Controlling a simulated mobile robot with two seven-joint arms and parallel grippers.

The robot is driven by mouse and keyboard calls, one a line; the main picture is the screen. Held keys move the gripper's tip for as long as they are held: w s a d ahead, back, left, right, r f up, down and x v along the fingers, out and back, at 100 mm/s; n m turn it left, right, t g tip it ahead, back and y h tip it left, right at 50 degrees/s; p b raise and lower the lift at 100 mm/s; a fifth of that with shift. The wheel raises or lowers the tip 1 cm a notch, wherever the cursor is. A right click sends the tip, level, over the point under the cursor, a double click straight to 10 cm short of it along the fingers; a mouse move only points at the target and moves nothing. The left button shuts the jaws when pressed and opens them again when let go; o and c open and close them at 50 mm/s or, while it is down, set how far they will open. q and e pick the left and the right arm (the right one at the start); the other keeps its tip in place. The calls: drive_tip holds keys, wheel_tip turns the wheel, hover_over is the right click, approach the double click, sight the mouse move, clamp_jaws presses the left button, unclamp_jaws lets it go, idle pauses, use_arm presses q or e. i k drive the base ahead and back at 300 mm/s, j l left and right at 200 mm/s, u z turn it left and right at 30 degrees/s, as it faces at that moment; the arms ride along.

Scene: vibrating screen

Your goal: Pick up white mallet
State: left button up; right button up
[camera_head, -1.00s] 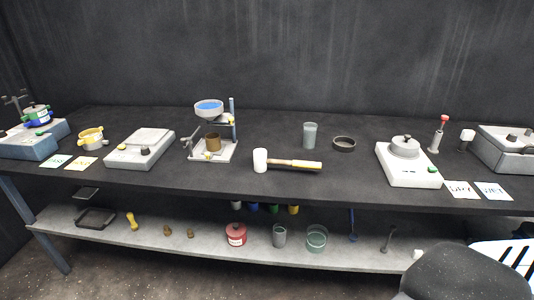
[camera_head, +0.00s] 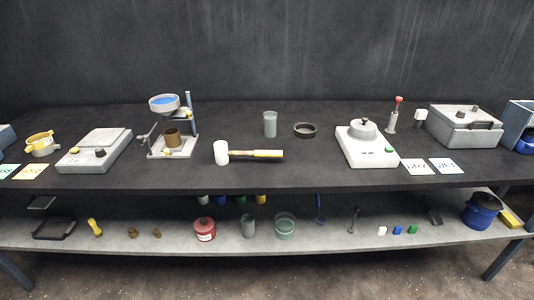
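The white mallet (camera_head: 221,153) lies on its side on the dark table top (camera_head: 290,179), a little left of the middle of the head view. Its white head is at the left end, and its wooden and yellow handle (camera_head: 256,155) points right. Nothing touches it. Neither of my grippers shows in this view.
A stand with a blue-filled bowl (camera_head: 165,104) is left of the mallet. A grey cup (camera_head: 270,124) and a dark ring (camera_head: 305,130) are behind it. A white device (camera_head: 367,149) stands to the right. The lower shelf (camera_head: 330,239) holds several small items.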

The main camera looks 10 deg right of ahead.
sight(222, 155)
drive_tip(key=i+l, duration=0.2)
drive_tip(key=l, duration=0.2)
drive_tip(key=i+l, duration=0.2)
drive_tip(key=l, duration=0.15)
drive_tip(key=i+l, duration=0.15)
drive_tip(key=l, duration=0.25)
drive_tip(key=i+l, duration=0.2)
drive_tip(key=l, duration=0.15)
drive_tip(key=i+l, duration=0.2)
drive_tip(key=l, duration=0.2)
